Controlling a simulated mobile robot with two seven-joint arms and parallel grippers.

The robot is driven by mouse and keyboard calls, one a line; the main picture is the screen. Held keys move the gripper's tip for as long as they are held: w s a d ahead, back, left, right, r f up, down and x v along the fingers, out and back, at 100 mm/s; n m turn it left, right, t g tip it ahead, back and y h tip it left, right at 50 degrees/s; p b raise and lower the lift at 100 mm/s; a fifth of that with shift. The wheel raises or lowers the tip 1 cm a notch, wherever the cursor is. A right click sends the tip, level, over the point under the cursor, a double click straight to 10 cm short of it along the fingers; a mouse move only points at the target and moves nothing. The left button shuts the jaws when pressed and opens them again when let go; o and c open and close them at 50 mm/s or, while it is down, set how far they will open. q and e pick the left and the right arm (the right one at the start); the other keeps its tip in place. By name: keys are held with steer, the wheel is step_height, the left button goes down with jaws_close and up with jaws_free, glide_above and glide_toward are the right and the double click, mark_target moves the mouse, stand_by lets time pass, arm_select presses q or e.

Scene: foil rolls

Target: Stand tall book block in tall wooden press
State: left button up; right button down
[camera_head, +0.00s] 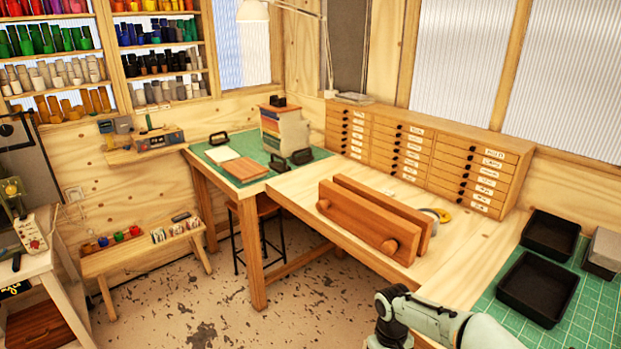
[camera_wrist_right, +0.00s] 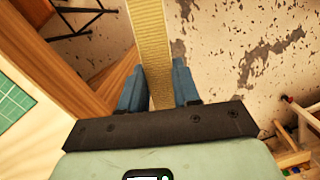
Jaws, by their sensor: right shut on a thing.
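The tall wooden press (camera_head: 355,220) stands on the light wooden table in the head view. It has two upright reddish-brown boards with a gap between them and round knobs on the near board. In the right wrist view, my right gripper (camera_wrist_right: 158,85) has its blue fingers closed on both sides of a pale yellowish block (camera_wrist_right: 151,45) with fine lines along it, apparently the tall book block. The block extends away past the fingertips, and its far end is cut off by the picture's top. In the head view only part of my right arm shows, at the bottom. My left gripper is not in view.
A tape roll (camera_head: 438,215) lies behind the press. A drawer cabinet (camera_head: 425,150) lines the wall. Black trays (camera_head: 538,288) sit on a green mat at the right. Bare tabletop shows around the press.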

steer(key=f+m, duration=0.1)
steer(key=s+f+m, duration=0.1)
steer(key=f, duration=0.1)
steer(key=s+a+f+m, duration=0.1)
steer(key=f, duration=0.1)
steer(key=shift+s+f+m+y, duration=0.1)
steer(key=shift+s+m+y, duration=0.2)
steer(key=shift+m, duration=0.1)
